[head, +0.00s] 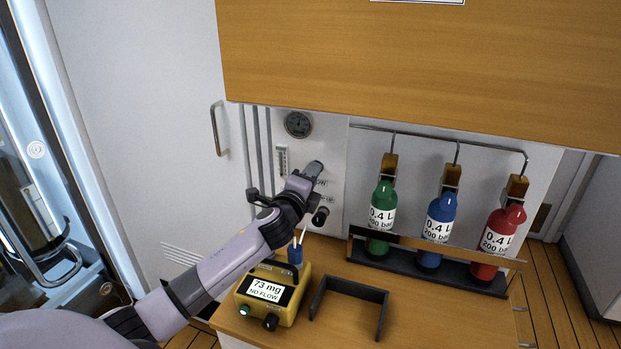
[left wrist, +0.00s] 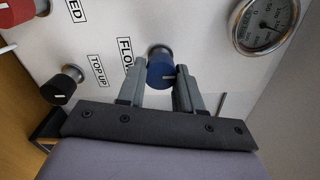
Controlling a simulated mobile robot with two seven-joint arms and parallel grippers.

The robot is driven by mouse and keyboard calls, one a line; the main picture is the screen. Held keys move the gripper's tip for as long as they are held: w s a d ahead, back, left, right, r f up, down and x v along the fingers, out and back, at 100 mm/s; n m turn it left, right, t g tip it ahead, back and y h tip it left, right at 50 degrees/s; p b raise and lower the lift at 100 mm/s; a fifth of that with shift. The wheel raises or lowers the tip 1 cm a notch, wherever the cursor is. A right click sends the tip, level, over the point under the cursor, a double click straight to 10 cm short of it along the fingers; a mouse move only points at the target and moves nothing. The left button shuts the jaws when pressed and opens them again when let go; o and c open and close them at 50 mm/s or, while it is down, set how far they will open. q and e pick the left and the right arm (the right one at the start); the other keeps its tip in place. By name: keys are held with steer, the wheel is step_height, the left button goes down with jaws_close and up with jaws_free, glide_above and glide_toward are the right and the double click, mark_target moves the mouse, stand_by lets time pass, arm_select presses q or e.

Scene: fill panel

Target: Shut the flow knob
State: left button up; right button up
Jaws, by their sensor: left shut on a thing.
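The flow knob (left wrist: 161,72) is a blue round knob on a grey stem on the white panel, next to the FLOW label (left wrist: 125,52) in the left wrist view. My left gripper (left wrist: 160,78) has one finger on each side of this knob and is shut on it. In the head view my left gripper (head: 304,184) is at the panel (head: 335,140), and its body hides the blue knob. A yellow device (head: 272,290) on the counter has a screen reading "73 mg" and "NO FLOW". My right gripper is not in view.
A black knob (left wrist: 64,84) by the TOP UP label and a red knob (left wrist: 20,10) sit near the gripper. A gauge (head: 298,124) is above. Green (head: 382,205), blue (head: 440,215) and red (head: 502,228) bottles stand in a rack to the right.

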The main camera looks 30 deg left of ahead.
arm_select(q)
steer(key=o, duration=1.1)
steer(key=shift+c, duration=0.2)
steer(key=v, duration=0.7)
steer(key=shift+b, duration=0.35)
steer(key=shift+s, duration=0.15)
